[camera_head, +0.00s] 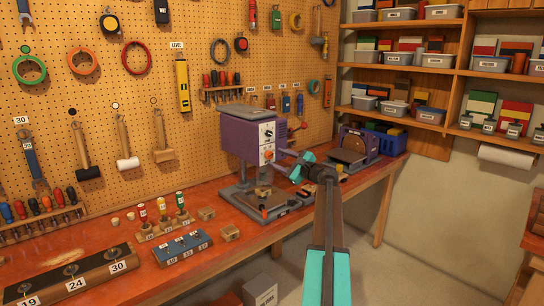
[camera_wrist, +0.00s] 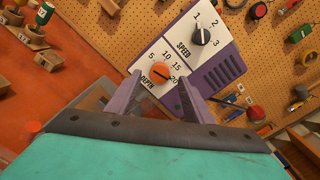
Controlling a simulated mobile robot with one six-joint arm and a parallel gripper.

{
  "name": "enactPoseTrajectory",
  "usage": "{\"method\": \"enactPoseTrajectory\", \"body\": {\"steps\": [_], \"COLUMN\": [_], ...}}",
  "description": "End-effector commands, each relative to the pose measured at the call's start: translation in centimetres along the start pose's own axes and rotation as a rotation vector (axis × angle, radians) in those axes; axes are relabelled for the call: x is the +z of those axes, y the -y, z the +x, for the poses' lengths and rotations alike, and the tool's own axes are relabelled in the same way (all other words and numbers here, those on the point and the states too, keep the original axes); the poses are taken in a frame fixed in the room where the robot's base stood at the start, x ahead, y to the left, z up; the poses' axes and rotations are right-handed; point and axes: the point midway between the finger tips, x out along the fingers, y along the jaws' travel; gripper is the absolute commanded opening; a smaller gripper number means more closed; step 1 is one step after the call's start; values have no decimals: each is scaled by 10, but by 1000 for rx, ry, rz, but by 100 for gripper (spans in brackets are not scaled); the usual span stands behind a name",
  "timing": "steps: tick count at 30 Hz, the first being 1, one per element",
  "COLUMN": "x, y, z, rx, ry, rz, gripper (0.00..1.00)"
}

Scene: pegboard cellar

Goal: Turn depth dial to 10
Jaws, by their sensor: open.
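The orange depth dial (camera_wrist: 160,73) sits on the white front panel of a purple drill press (camera_head: 242,140). The numbers 5, 10, 15 and 20 are printed around the dial, with DEPTH below left. I cannot make out clearly where its pointer stands. The dial also shows small in the head view (camera_head: 267,154). My gripper (camera_wrist: 161,76) is open, its two purple fingers framing the dial left and right in the wrist view. I cannot tell whether the fingertips touch it. Above the dial is the black speed knob (camera_wrist: 200,35), with 1, 2 and 3 around it.
The press stands on a red workbench (camera_head: 210,262) against a pegboard hung with tools. A purple sander (camera_head: 352,148) and a blue bin (camera_head: 388,140) stand to its right. A red-tipped lever (camera_wrist: 255,113) is right of my fingers in the wrist view.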

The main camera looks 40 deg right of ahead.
Motion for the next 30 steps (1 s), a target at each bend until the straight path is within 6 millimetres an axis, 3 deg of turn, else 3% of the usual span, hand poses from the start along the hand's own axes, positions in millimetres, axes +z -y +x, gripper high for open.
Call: {"method": "enactPoseTrajectory", "body": {"steps": [7,20,27,28,30], "x": [1,1,1,13,6], "y": [1,-1,-1,-17,-7], "z": [26,31,32,29,33], "rx": [1,1,1,5,6], "ry": [1,1,1,4,4], "rz": [0,0,0,0,-1], "gripper": [47,47,7,6,6]}}
